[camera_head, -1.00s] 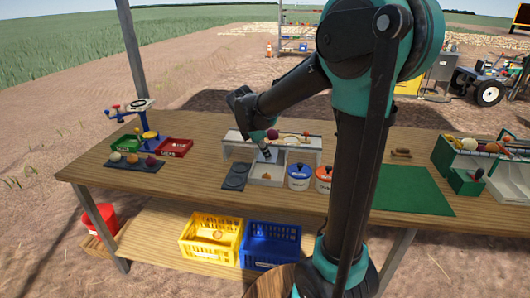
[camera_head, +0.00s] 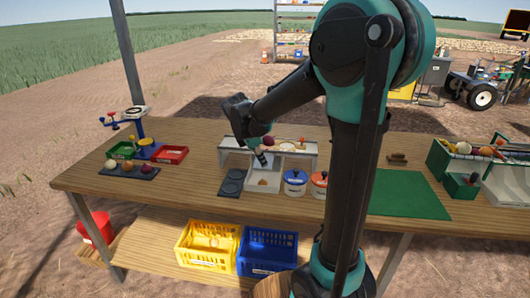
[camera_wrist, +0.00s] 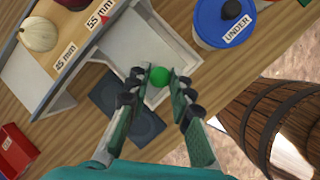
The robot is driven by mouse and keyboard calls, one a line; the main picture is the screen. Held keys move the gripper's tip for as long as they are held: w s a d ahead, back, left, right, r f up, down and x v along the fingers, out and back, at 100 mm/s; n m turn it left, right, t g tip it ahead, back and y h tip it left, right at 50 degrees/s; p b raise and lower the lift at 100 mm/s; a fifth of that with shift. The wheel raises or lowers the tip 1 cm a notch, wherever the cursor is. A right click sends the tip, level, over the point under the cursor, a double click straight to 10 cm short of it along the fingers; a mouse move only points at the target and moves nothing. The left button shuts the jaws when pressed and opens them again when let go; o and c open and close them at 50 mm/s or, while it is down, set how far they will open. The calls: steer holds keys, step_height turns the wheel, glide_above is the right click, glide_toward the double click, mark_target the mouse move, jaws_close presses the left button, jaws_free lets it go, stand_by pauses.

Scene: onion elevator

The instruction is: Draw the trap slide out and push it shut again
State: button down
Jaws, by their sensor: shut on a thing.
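The green knob (camera_wrist: 159,77) sits between my fingertips in the wrist view. My gripper (camera_wrist: 161,71) is shut on it; the gripper also shows in the head view (camera_head: 263,160). The pale sizing stand (camera_head: 232,143) stands on the table, with 45 mm and 55 mm labels in the wrist view (camera_wrist: 82,38). The pale open tray (camera_wrist: 150,48) lies just beyond the knob. I cannot tell how far the slide is drawn out, as its join with the knob is hidden.
A blue-lidded pot (camera_wrist: 221,18) marked UNDER stands close right of my gripper. A dark pad (camera_wrist: 125,112) lies beside it. A cream onion (camera_wrist: 38,34) rests on the stand. A barrel (camera_wrist: 275,115) is beyond the table edge. A green mat (camera_head: 408,194) lies to the right.

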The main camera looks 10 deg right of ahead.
steer(key=shift+s+f, duration=0.1)
steer(key=shift+s, duration=0.05)
steer(key=shift+w+d, duration=0.45)
steer(key=shift+w, duration=0.9)
steer(key=shift+w+d, duration=0.4)
steer(key=shift+w, duration=1)
steer(key=shift+w+d, duration=0.45)
steer(key=shift+w, duration=0.9)
steer(key=c, duration=1.3)
jaws_free()
steer(key=shift+r, duration=0.2)
steer(key=shift+r, duration=2.9)
